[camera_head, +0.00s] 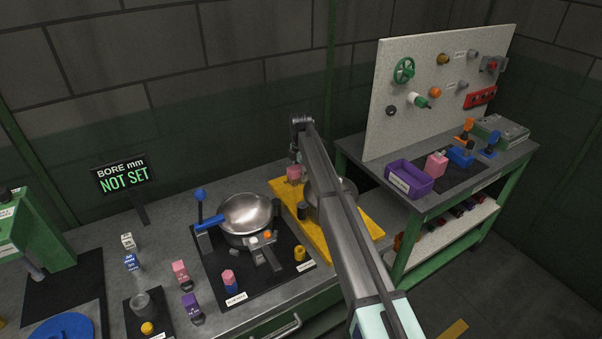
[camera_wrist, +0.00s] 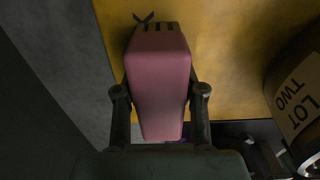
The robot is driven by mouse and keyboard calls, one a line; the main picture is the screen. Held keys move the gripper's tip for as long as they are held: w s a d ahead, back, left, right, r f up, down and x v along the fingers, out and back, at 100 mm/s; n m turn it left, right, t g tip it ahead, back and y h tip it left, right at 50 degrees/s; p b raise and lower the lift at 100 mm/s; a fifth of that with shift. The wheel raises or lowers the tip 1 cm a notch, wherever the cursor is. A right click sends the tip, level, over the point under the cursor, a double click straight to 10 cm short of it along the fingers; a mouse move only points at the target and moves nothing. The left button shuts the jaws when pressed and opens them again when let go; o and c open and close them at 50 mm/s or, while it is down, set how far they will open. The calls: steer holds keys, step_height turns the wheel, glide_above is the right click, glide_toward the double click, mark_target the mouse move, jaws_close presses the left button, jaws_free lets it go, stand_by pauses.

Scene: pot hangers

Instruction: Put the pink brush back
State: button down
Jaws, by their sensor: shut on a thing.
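The pink brush (camera_wrist: 158,85), a tapered pink block with dark slots at its far end, sits between my two dark fingers in the wrist view, over a yellow surface. My gripper (camera_wrist: 160,105) is shut on it. In the head view, a pink block (camera_head: 294,173) shows at the far left end of the yellow board (camera_head: 345,243), below the tip of my arm. My arm hides part of the board, and my fingers are hard to make out there. I cannot tell whether the brush touches the board.
A dark cylinder labelled LOT TWO (camera_wrist: 296,100) stands close at the right in the wrist view. A metal bowl (camera_head: 247,213) and blue lever (camera_head: 208,223) stand left of the board. A purple bin (camera_head: 408,180) and another pink block (camera_head: 436,163) are on the right bench.

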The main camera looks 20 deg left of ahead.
steer(key=c, duration=0.7)
jaws_free()
steer(key=shift+f, duration=0.1)
step_height(320, 180, up, 12)
steer(key=b, duration=0.2)
steer(key=shift+b, duration=0.35)
